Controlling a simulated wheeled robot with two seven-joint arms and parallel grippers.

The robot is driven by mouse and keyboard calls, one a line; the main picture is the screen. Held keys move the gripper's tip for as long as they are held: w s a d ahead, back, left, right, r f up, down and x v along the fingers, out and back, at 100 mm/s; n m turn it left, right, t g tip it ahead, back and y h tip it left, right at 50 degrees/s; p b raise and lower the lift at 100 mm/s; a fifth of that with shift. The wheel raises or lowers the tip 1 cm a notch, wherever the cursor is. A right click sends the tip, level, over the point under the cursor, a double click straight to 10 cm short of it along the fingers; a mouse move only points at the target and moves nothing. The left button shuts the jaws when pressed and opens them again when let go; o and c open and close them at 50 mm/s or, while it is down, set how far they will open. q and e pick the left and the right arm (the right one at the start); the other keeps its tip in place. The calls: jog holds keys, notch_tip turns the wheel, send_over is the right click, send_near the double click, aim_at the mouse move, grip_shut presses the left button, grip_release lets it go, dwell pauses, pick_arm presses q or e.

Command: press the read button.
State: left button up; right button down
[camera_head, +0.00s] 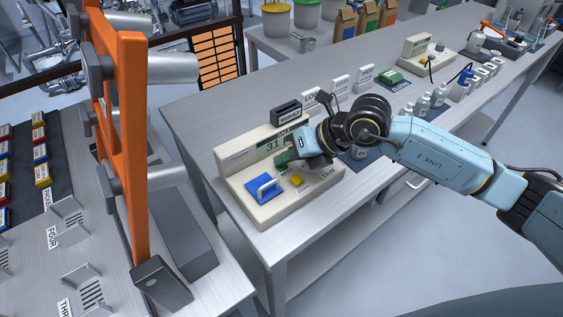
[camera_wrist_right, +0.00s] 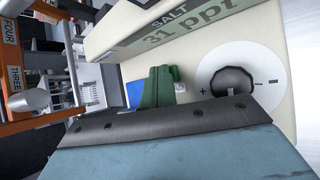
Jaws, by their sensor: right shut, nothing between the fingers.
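The cream salt meter (camera_head: 238,160) stands on the near end of the grey bench, with a display reading 31. In the right wrist view its display (camera_wrist_right: 178,32) reads SALT 31 ppt. A yellow button (camera_head: 297,181) sits on its lower front, beside a blue part with a handle (camera_head: 264,190). My right gripper (camera_head: 284,158) is shut and empty, its green fingertips over the panel behind the yellow button, apart from it. The fingertips (camera_wrist_right: 158,86) also show in the wrist view, left of a dark knob (camera_wrist_right: 232,82) marked plus and minus. I cannot make out the yellow button there. My left gripper is out of view.
An orange upright frame (camera_head: 130,130) stands left of the bench, near the meter. Small bottles (camera_head: 438,95) and label cards stand farther along the bench. Bags and tubs are at the back. The bench left of the meter is clear.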

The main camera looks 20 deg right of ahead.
aim_at(286, 166)
jog(key=shift+r+p, duration=0.75)
jog(key=shift+r, duration=0.2)
jog(key=shift+r+p, duration=1.85)
jog(key=shift+r, duration=0.7)
